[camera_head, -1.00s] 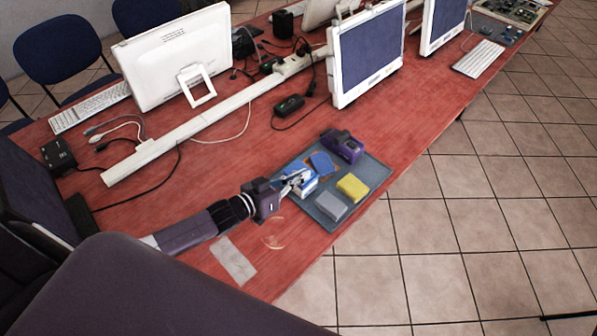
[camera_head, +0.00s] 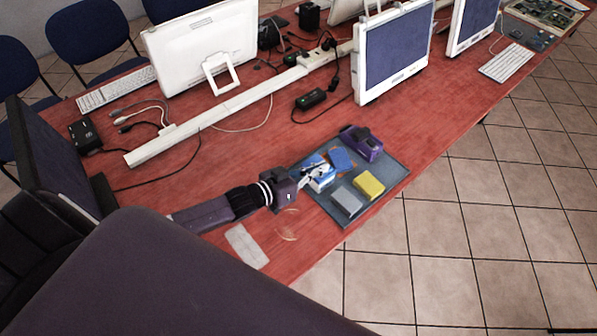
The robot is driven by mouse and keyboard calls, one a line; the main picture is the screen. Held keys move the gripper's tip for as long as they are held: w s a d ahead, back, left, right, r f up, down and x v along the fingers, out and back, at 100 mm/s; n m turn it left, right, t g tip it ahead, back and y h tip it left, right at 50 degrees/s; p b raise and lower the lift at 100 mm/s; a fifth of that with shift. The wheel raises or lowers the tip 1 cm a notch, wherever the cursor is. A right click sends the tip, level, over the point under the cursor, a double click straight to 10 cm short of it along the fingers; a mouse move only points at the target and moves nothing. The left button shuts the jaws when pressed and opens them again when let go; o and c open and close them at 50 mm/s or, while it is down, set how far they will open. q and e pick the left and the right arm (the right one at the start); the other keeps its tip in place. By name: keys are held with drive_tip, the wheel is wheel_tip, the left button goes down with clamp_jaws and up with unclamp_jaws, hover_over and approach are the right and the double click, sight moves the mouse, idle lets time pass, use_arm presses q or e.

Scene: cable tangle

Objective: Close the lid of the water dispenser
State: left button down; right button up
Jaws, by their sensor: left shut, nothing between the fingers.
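No water dispenser or lid that I can make out is in view. My left gripper (camera_head: 311,179) reaches in from the left, low over the left part of a grey tray (camera_head: 389,175). It is shut, its tips at a small blue and white box (camera_head: 322,180); I cannot tell whether they touch it. A flat blue piece (camera_head: 341,159), a purple object (camera_head: 361,142), a yellow block (camera_head: 369,185) and a grey block (camera_head: 347,201) also lie on the tray. My right gripper is out of view.
The red table (camera_head: 235,165) has bare room left of the tray. A white cable channel (camera_head: 215,115) runs along it, with black adapters and cables nearby. Monitors (camera_head: 395,50) stand behind. A pale flat rectangle (camera_head: 246,246) lies near the front edge, with tiled floor beyond.

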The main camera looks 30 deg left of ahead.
use_arm(q)
wheel_tip(320, 180, up, 2)
drive_tip(key=shift+r+p, duration=0.15)
drive_tip(key=shift+p, duration=0.4)
drive_tip(key=shift+s+r+p, duration=0.15)
drive_tip(key=shift+r+p, duration=0.15)
drive_tip(key=shift+r, duration=0.05)
drive_tip(key=b+v, duration=0.2)
drive_tip(key=v, duration=0.7)
drive_tip(key=shift+s+f, duration=0.2)
drive_tip(key=shift+s, duration=0.3)
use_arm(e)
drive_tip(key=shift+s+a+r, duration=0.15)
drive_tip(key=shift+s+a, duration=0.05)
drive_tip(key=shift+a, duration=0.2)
